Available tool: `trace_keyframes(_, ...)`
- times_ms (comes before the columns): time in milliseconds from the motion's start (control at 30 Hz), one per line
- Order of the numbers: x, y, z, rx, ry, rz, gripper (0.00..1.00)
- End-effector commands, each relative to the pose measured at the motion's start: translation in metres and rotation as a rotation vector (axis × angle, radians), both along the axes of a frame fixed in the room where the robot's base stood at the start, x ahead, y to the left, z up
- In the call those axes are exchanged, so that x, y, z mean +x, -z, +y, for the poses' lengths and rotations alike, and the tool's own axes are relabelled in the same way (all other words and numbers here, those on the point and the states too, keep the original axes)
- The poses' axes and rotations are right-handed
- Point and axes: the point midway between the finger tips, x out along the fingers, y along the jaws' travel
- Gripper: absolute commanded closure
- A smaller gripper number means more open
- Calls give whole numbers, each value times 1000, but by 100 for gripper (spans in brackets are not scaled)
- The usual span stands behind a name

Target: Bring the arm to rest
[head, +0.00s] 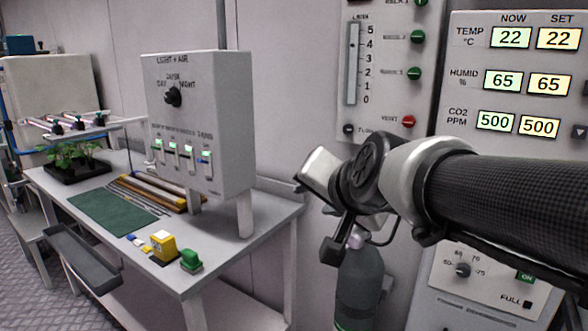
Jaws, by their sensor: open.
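My arm (500,195) reaches in from the right edge, a dark textured tube with a silver collar and a black round joint. My gripper (334,246) is at its end, seen small and partly hidden by the wrist. It is open, with nothing seen held in it. It hangs in front of the wall, to the right of the white table (262,222) and apart from it. A grey bottle (358,285) shows just below and behind the gripper; I cannot tell whether they touch.
A white light and air control box (200,130) stands on the table. A green mat (118,218), a yellow block (163,245) and a green block (191,260) lie there. A plant tray (78,168) is further back. A climate panel (515,75) is behind my arm.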

Motion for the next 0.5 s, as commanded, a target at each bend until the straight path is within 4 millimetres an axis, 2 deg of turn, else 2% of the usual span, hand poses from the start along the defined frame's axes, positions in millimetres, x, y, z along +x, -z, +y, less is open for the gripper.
trace_keyframes(33,-26,16,-13,-92,-40,50,59)
trace_keyframes(200,-108,73,-56,-371,-175,249,59)
trace_keyframes(367,-189,119,-101,-580,-283,454,59)
trace_keyframes(400,-191,89,-102,-590,-292,464,59)
trace_keyframes(500,-188,48,-101,-585,-292,461,59)
